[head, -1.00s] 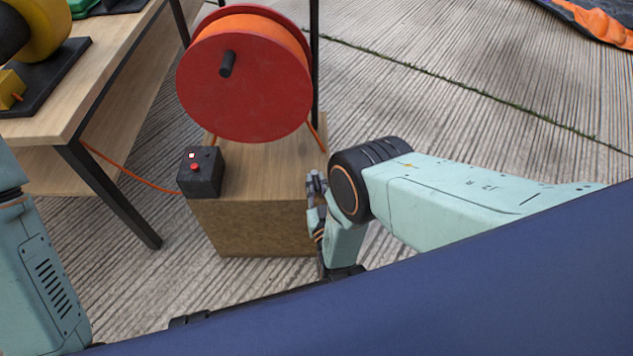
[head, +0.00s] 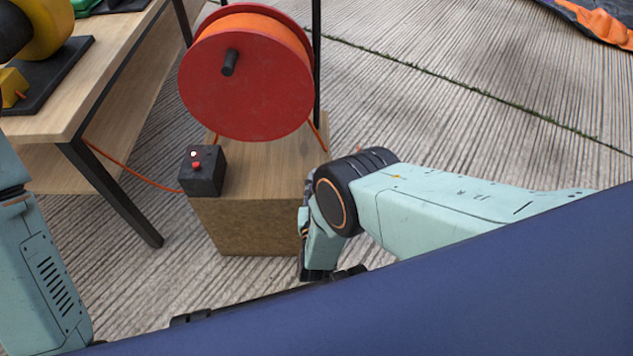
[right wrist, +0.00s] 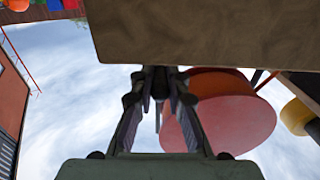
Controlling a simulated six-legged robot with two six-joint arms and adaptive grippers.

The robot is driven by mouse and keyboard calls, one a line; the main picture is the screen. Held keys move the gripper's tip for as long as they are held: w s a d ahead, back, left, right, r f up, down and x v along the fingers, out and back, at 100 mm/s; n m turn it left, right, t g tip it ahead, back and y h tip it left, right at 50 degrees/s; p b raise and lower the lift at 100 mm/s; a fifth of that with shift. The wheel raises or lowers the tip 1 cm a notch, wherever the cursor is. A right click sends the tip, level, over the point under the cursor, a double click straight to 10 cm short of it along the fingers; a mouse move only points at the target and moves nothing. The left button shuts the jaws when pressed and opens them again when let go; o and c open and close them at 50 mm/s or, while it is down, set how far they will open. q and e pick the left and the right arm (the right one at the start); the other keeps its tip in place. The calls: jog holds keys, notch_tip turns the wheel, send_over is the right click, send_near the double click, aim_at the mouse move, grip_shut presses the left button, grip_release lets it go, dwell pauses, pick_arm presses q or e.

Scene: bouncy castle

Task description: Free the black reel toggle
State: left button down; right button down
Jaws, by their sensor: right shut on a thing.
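The red reel (head: 250,95) with orange line and a black peg (head: 229,62) stands on a wooden block (head: 255,225) in the head view. The reel also shows in the right wrist view (right wrist: 240,125), at the right, beyond the block (right wrist: 190,30). My right gripper (right wrist: 159,72) is at the block's edge. Its fingers are close together on a small dark thing that I cannot make out clearly. In the head view my right arm mostly hides this gripper, low at the block's right side. I cannot tell which part is the toggle. My left gripper is out of view.
A black box (head: 203,176) with a red button sits on the block's left front corner. An orange cable (head: 135,175) runs from it towards the wooden table (head: 100,75) at left. Open paved ground lies to the right.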

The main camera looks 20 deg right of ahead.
jog(key=shift+w, duration=0.1)
jog(key=c, duration=1.3)
grip_release()
jog(key=shift+r, duration=5.05)
